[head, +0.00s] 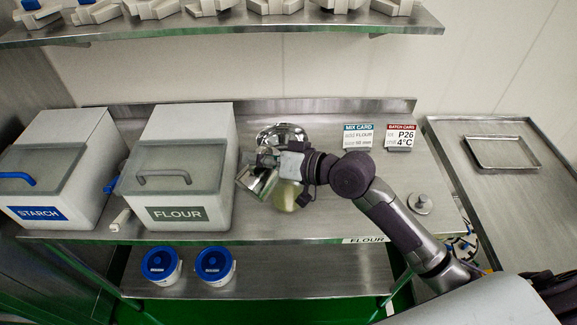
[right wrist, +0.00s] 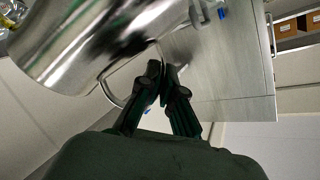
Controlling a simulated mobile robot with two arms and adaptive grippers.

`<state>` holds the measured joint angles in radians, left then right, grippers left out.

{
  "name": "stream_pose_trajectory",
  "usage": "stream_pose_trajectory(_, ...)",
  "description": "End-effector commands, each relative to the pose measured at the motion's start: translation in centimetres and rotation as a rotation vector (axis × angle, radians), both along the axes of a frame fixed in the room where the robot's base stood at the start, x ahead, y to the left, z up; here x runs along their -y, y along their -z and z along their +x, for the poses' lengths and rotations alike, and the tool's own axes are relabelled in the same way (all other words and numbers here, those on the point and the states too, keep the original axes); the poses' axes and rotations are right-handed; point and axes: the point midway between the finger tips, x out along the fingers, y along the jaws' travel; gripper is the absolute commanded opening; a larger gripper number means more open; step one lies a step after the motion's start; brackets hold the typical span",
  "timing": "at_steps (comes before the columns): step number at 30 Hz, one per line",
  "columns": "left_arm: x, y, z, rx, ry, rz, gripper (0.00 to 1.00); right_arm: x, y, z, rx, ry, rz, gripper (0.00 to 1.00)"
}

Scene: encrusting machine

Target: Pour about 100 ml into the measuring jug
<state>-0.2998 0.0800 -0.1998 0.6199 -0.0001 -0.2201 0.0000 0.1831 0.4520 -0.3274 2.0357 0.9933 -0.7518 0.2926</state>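A shiny steel jug (head: 258,181) is held tilted above the steel table, its open end toward the lower left. My right gripper (head: 280,163) is shut on its handle. In the right wrist view the fingertips (right wrist: 163,80) close at the jug's handle (right wrist: 116,96), and the steel jug (right wrist: 95,45) fills the upper left. A pale yellowish container (head: 288,196) stands just below and right of the steel jug, partly hidden by my gripper; it may be the measuring jug. Its level marks and any pouring stream cannot be made out. My left gripper is not in view.
A flour bin (head: 180,180) stands left of the steel jug, with a starch bin (head: 60,170) beyond. A shiny bowl (head: 282,134) is behind. Two cards (head: 358,138) (head: 401,138) stand back right. A small steel lid (head: 420,204) lies right. Blue-lidded tubs (head: 161,265) sit below.

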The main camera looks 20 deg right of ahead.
Motion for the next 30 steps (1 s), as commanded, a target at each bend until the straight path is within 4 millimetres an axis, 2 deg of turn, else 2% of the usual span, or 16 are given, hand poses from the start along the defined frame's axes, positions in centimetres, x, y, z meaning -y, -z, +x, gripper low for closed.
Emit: stream_pose_trajectory(30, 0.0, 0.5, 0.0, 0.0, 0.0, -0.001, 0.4, 1.5, -0.8, 1.0, -0.048, 0.002, 0.076, 0.0)
